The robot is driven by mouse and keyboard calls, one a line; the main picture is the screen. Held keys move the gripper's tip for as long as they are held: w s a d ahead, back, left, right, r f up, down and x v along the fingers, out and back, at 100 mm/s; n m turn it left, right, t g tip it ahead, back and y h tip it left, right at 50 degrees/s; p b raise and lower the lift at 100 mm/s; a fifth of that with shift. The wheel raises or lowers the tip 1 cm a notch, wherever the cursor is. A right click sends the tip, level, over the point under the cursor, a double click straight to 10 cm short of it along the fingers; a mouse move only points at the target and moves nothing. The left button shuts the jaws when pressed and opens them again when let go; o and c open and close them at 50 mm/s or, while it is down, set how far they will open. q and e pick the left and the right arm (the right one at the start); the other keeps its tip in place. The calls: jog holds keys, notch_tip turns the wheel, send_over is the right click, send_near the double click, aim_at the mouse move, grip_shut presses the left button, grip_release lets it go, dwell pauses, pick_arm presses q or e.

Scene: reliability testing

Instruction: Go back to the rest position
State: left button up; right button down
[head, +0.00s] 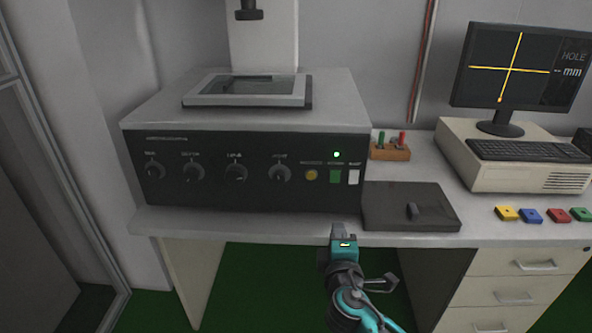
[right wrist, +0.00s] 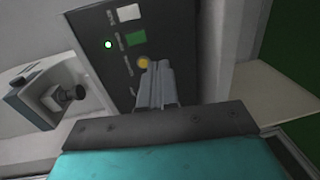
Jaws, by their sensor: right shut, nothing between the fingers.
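My right gripper (head: 343,236) shows in the head view in front of the desk's front edge, below the machine's button panel. It is shut and empty. In the right wrist view its closed fingers (right wrist: 157,80) point toward the dark panel, with the yellow button (right wrist: 143,62) by their tips. The machine (head: 250,170) has a row of knobs, a yellow button (head: 311,175), a green button (head: 335,176) and a white button (head: 353,177). A small green light (head: 337,154) glows above the green button. My left gripper is in neither view.
A dark flat box (head: 440,207) with a handle lies right of the machine. Several coloured blocks (head: 531,216) line the desk's front right. A monitor (head: 520,65), a keyboard (head: 525,150) and a wooden holder (head: 391,152) stand behind. Drawers (head: 520,265) are below right.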

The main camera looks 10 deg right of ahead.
jog(key=s+a+f+m+g+y, duration=0.1)
jog(key=s+f+m+g+y, duration=0.1)
jog(key=s+f+m, duration=0.4)
jog(key=s+f+m+g+y, duration=0.3)
jog(key=s+f+m, duration=0.3)
jog(key=s, duration=1)
jog(key=shift+a+f+y, duration=0.35)
jog(key=shift+f+y, duration=0.25)
jog(key=shift+f, duration=0.35)
